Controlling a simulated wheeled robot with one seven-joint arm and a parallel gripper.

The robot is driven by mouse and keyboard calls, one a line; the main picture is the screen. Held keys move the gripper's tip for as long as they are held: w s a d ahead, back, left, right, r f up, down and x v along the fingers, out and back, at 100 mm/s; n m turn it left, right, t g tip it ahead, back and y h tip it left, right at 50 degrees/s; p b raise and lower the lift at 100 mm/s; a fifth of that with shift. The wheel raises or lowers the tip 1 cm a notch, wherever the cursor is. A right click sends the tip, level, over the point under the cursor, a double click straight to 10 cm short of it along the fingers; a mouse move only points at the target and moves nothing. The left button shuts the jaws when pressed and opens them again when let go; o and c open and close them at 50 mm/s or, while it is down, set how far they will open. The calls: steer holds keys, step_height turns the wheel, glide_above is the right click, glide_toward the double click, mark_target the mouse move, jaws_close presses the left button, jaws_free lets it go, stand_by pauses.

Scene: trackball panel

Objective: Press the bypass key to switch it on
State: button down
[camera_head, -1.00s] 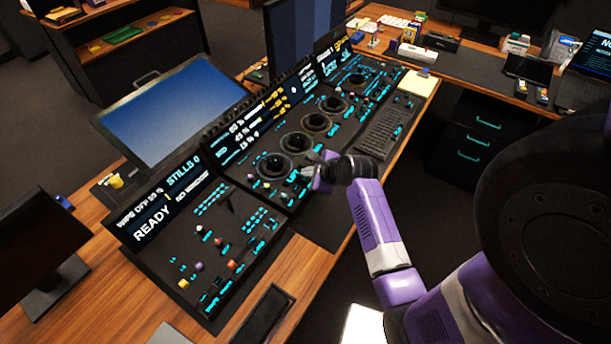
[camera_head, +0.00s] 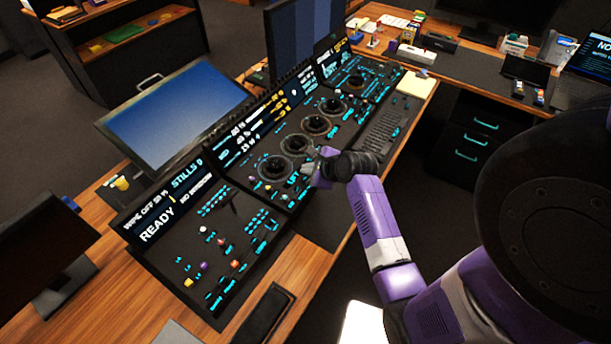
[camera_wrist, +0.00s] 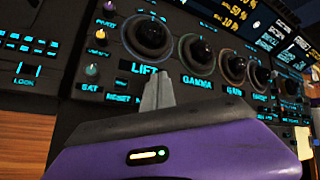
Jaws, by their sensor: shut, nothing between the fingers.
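The black trackball panel (camera_head: 215,265) lies sloped on the wooden desk, with cyan-lit keys and a row of dark trackballs. My gripper (camera_head: 309,166) is over its near edge, beside the nearest trackballs. In the wrist view my gripper (camera_wrist: 158,82) is shut and empty, its tips in front of the panel just below the LIFT label (camera_wrist: 144,70). A small dark key (camera_wrist: 121,82) with a cyan mark sits just left of the fingers, above a RESET label (camera_wrist: 118,98). The bypass key cannot be made out for certain; my fingers and wrist hide part of the panel there.
The LIFT trackball (camera_wrist: 150,34) and GAMMA trackball (camera_wrist: 200,52) stand out close above my fingers. Small knobs, one whitish (camera_wrist: 92,70), are at left. A blue-screened monitor (camera_head: 175,120) stands behind the panel. A keyboard (camera_head: 383,133) lies to the right.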

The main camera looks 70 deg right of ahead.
step_height(320, 180, up, 4)
steer(key=p, duration=0.2)
steer(key=shift+f+p, duration=0.15)
steer(key=shift+p, duration=0.15)
stand_by(0.7)
step_height(320, 180, up, 6)
steer(key=d+n+t+h, duration=0.1)
steer(key=d+n+h, duration=0.25)
steer(key=n, duration=0.35)
steer(key=s+a+r+n+t+b, duration=0.1)
steer(key=a+r+n+t+b, duration=0.15)
steer(key=a+n, duration=0.7)
steer(key=s+a+r+n+t+b, duration=0.1)
steer(key=s+a+r+n+t, duration=0.15)
steer(key=a+n, duration=0.7)
steer(key=s+a+n+y+b, duration=0.1)
steer(key=s+a+n+y, duration=0.1)
steer(key=s+a, duration=0.2)
steer(key=s+a+n+y+b, duration=0.1)
steer(key=s+a+n+y, duration=0.2)
steer(key=a, duration=0.8)
steer(key=s+a+r+n+t+y+b, duration=0.1)
steer(key=s+a+n+y+b, duration=0.1)
steer(key=s+a, duration=0.3)
steer(key=a+y, duration=0.1)
steer(key=a, duration=0.2)
steer(key=shift+s, duration=0.25)
